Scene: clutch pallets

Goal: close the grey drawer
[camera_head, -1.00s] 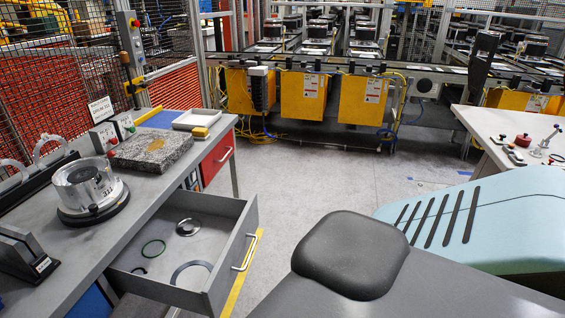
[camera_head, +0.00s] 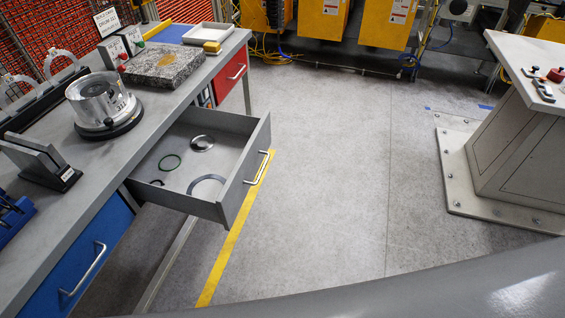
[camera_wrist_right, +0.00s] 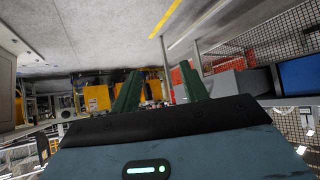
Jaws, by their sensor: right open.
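The grey drawer (camera_head: 245,178) stands pulled out from the workbench (camera_head: 110,168) in the head view. Its front with the silver bar handle (camera_head: 258,167) faces right. Inside lie a green ring (camera_head: 170,163), a dark metal disc (camera_head: 202,143), a larger grey ring (camera_head: 206,185) and a small black ring. My right gripper (camera_wrist_right: 160,87) shows in the right wrist view with its two green fingers apart and nothing between them. It is not seen in the head view, and its distance from the drawer cannot be told. My left gripper is in neither view.
A red drawer (camera_head: 230,75) and a blue drawer (camera_head: 75,265) are shut, on either side of the grey one. A metal drum (camera_head: 100,100) and a granite block (camera_head: 163,68) stand on the bench. Bare floor (camera_head: 335,170) lies right of the drawer. A pedestal (camera_head: 510,150) stands at right.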

